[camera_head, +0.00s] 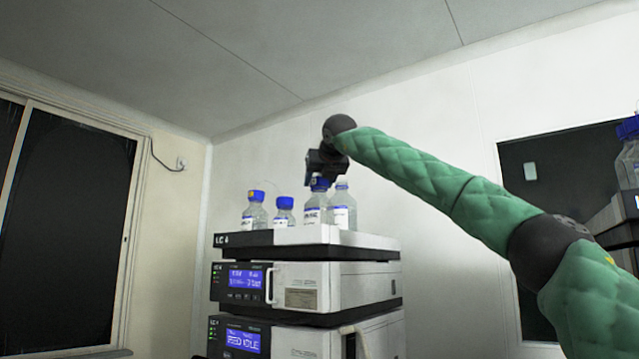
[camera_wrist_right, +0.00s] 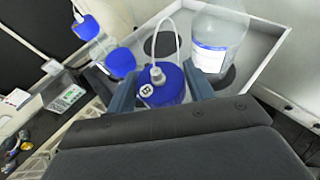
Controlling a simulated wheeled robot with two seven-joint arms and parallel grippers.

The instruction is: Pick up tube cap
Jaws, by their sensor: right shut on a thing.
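A blue tube cap (camera_wrist_right: 165,88) with small fittings on top and a thin tube (camera_wrist_right: 178,32) arching from it sits between the two fingers of my right gripper (camera_wrist_right: 160,92). The fingers are shut on its sides. In the head view my right gripper (camera_head: 322,170) is above the front right bottles, and the blue cap (camera_head: 319,184) shows under it, at the top of a clear labelled bottle (camera_head: 315,208). I cannot tell whether the cap is seated on that bottle or just clear of it. My left gripper is not in view.
A bottle without a blue cap (camera_head: 343,208) stands close on the right. Two blue-capped bottles, one farther left (camera_head: 254,213) and one nearer (camera_head: 284,214), share the top tray (camera_head: 300,236). The tray sits on stacked instruments (camera_head: 310,287). More equipment stands at the far right.

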